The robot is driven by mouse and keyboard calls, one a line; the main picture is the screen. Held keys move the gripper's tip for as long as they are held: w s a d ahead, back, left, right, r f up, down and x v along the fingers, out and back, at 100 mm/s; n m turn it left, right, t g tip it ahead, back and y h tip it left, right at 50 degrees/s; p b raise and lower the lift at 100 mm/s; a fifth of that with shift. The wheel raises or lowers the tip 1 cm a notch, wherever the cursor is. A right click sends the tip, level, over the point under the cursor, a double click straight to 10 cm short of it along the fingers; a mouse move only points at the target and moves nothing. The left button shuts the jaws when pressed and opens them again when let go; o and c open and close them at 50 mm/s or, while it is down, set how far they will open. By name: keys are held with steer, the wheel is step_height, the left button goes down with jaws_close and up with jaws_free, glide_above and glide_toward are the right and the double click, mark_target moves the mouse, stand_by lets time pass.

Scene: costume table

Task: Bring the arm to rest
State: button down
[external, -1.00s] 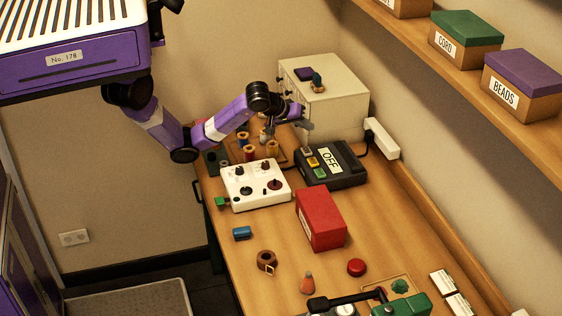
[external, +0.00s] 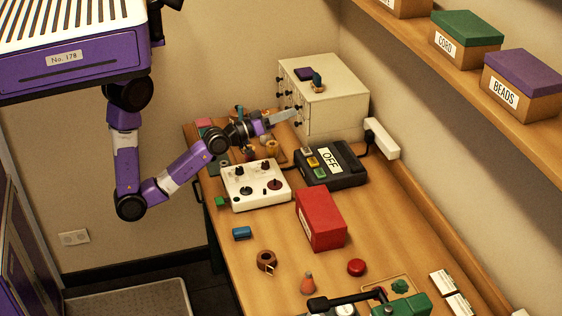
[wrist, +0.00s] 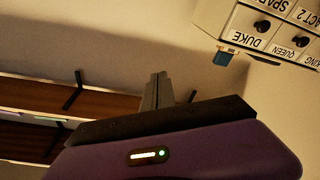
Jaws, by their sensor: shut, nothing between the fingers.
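My arm reaches from the left over the back end of the table (external: 278,222), its purple and white links bent low at the elbow. My gripper (external: 294,112) is shut and empty, its grey fingers together and pointing right, beside the front of the cream drawer cabinet (external: 345,104). I cannot tell whether the fingertips touch the cabinet. In the wrist view my gripper (wrist: 157,80) shows its closed fingers against a plain wall. The cabinet (wrist: 243,22) is at the upper right there, with labelled drawers and dark knobs, apart from the fingers.
Below my gripper are several thread spools (external: 270,147), a white control box (external: 256,190) and a black device marked OFF (external: 338,170). A red box (external: 320,220) stands mid-table. A shelf (external: 480,80) runs along the right wall. Bare tabletop lies left of the red box.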

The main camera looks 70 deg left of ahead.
steer(key=s+f+m+g, duration=0.1)
steer(key=s+f, duration=0.4)
steer(key=s, duration=0.6)
steer(key=s+f+m+g+h, duration=0.1)
steer(key=s+f+m+g, duration=0.1)
steer(key=s, duration=0.9)
steer(key=s+f+m+g, duration=0.2)
steer(key=s+f+m, duration=0.1)
steer(key=s+f, duration=0.4)
steer(key=s, duration=0.3)
steer(key=shift+s+a+f, duration=0.25)
steer(key=shift+s+f, duration=0.05)
steer(key=shift+s, duration=0.1)
